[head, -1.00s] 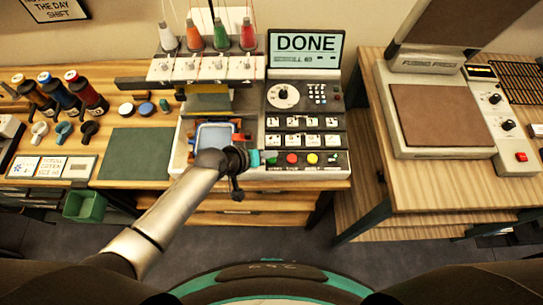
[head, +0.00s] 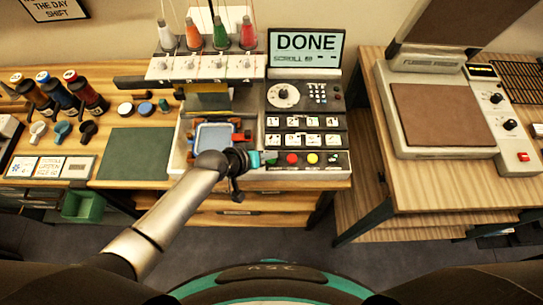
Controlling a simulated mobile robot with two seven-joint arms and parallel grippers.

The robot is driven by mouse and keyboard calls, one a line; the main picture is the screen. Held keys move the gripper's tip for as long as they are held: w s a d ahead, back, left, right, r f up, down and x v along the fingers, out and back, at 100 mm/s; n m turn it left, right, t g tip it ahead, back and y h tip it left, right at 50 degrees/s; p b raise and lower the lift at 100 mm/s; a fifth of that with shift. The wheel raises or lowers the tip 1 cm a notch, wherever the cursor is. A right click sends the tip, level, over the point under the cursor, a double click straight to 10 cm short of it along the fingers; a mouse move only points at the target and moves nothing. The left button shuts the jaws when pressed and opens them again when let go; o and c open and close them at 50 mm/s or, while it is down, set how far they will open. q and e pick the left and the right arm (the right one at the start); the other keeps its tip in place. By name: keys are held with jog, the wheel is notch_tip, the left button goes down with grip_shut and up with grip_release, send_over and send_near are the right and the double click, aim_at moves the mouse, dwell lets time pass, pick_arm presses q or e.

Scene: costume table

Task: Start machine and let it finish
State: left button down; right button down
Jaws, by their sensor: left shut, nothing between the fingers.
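The embroidery machine (head: 188,130) stands on the wooden table, with several coloured thread cones on top. Its screen (head: 306,46) reads "DONE" with a smaller line that looks like "SCROLL" below. A row of buttons lies along the front of the panel, with a red button (head: 292,158) and a yellow button (head: 312,158). A light blue-grey framed piece (head: 214,137) sits under the needle heads. My left gripper (head: 268,157) is shut and empty at the left end of the button row, covering whatever is beneath it. My right gripper is out of view.
A fusing press (head: 440,115) with its lid up stands on a separate table at the right. A green bin (head: 83,205) hangs below.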

aim_at(269, 162)
pick_arm(q)
jog(key=shift+f+b, duration=0.3)
jog(key=shift+f, duration=0.1)
jog(key=shift+r, duration=0.1)
dwell(0.4)
jog(key=shift+r+p, duration=0.75)
jog(key=shift+p, duration=0.15)
notch_tip(269, 162, up, 5)
jog(key=p, duration=0.5)
jog(key=shift+r, duration=0.1)
